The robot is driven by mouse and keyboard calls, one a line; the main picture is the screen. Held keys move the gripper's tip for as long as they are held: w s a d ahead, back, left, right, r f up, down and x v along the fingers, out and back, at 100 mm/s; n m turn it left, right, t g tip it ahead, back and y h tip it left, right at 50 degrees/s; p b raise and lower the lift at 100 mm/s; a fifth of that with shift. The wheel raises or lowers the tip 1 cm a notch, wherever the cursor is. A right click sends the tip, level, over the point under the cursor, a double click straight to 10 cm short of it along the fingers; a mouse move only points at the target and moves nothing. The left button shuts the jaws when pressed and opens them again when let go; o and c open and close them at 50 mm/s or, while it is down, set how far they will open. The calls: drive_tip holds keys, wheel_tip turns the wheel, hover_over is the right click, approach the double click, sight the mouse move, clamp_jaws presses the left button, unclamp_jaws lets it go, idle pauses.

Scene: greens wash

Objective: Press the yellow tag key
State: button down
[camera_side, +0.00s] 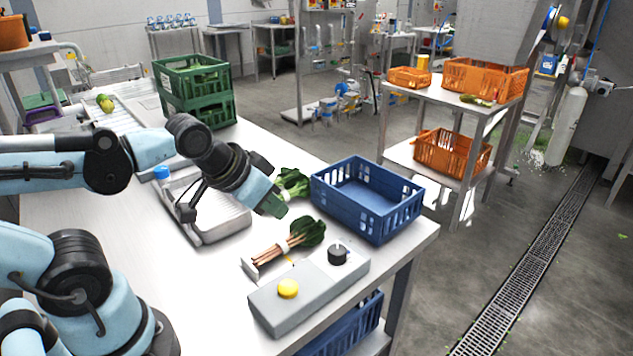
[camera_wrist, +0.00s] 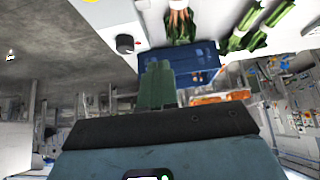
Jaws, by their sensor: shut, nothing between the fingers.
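The yellow tag key (camera_side: 288,288) is a round yellow button on top of a grey control box (camera_side: 322,292) near the table's front corner. A black knob (camera_side: 338,253) stands on the same box, to the right of and behind the key. In the wrist view a sliver of the yellow key (camera_wrist: 92,1) shows at the top edge, and the black knob (camera_wrist: 125,44) is below it. My gripper (camera_side: 274,208) is shut and empty, apart from the key, higher in the side picture. Its closed green fingers also show in the wrist view (camera_wrist: 157,85).
A bunch of leafy greens (camera_side: 306,233) lies beside the box, with another green head (camera_side: 291,184) behind. A blue crate (camera_side: 366,223) stands at the right table edge. A grey tray (camera_side: 225,225) lies left of my gripper; a green crate (camera_side: 203,110) is farther back.

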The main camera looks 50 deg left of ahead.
drive_tip(key=m, duration=0.1)
wheel_tip(320, 180, up, 6)
drive_tip(key=f+m+g, duration=0.1)
drive_tip(key=m+g, duration=0.6)
drive_tip(key=m, duration=1)
hover_over(287, 287)
drive_tip(key=shift+s+r, duration=0.25)
drive_tip(key=shift+s, duration=0.05)
drive_tip(key=shift+w+f, duration=0.15)
drive_tip(key=shift+f, duration=3.35)
drive_tip(key=shift+w+f, duration=0.1)
drive_tip(key=shift+f, duration=3.4)
drive_tip(key=shift+f, duration=1)
drive_tip(key=shift+r, duration=0.15)
